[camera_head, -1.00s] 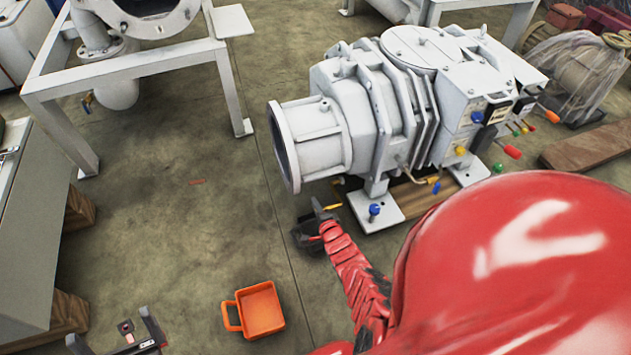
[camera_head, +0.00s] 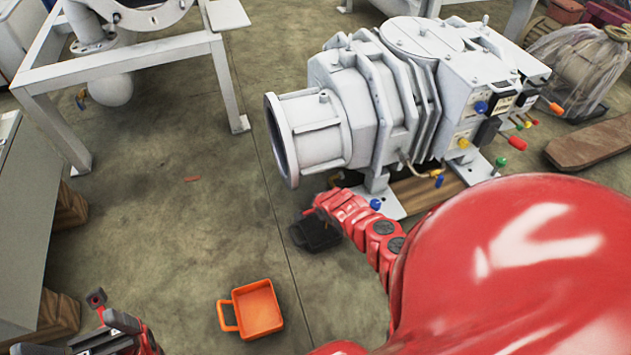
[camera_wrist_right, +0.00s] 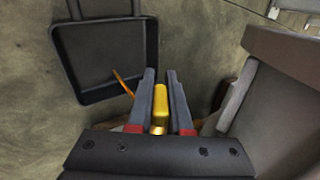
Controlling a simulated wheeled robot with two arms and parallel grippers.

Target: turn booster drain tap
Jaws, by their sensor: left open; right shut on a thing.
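A yellow tap handle (camera_wrist_right: 160,100) stands between the two grey fingers of my right gripper (camera_wrist_right: 162,84) in the right wrist view, and the gripper is shut on it. In the head view my right gripper (camera_head: 335,181) is under the booster's open round flange, at the end of the red arm. The tap cannot be made out there. The booster (camera_head: 375,110) is a big light-grey ribbed machine. My left gripper (camera_head: 108,312) is open and empty at the lower left, above the floor.
A black tray (camera_head: 303,239) lies on the floor below my right arm; it also shows in the right wrist view (camera_wrist_right: 57,55). An orange container (camera_head: 273,312) stands on open floor. A white frame (camera_head: 135,72) is at upper left.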

